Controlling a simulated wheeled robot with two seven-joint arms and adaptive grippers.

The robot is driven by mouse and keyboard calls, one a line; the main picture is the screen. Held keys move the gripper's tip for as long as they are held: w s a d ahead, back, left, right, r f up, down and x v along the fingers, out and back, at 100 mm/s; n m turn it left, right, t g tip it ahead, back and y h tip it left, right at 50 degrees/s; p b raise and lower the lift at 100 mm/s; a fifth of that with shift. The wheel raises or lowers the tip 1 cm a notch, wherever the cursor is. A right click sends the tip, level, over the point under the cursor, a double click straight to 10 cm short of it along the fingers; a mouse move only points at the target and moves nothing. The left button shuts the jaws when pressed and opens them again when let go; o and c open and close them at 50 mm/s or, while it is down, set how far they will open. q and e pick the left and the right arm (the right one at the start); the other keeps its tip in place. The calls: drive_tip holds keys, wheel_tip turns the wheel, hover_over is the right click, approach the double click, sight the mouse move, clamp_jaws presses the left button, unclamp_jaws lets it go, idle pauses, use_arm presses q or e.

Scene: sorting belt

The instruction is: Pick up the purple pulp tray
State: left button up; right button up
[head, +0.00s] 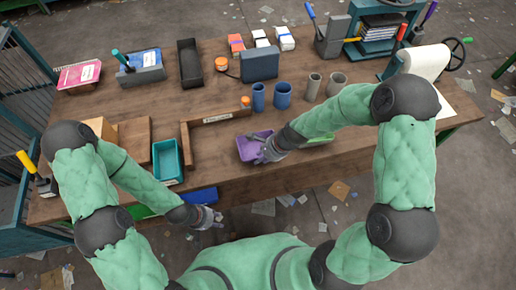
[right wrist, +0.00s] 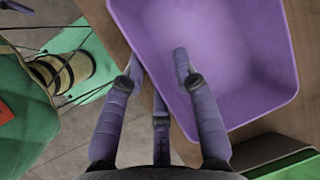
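The purple pulp tray (head: 247,150) sits near the front edge of the wooden table, in the middle of the head view. It fills the upper right of the right wrist view (right wrist: 235,50). My right gripper (head: 266,153) is at the tray's right side. In the right wrist view my right gripper (right wrist: 158,62) is open, with one finger over the tray's inside and the other fingers outside its near wall. Whether they touch the wall cannot be told. My left gripper (head: 207,217) hangs in front of the table edge, away from the tray; its fingers are too small to read.
A teal tray (head: 167,160) and a wooden angled piece (head: 215,119) lie left of the purple tray. Blue cups (head: 283,95) and grey cups (head: 313,87) stand behind it. A green item (head: 321,139) lies to its right, partly under my right arm.

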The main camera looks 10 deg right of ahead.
clamp_jaws()
drive_tip(key=shift+r, duration=0.1)
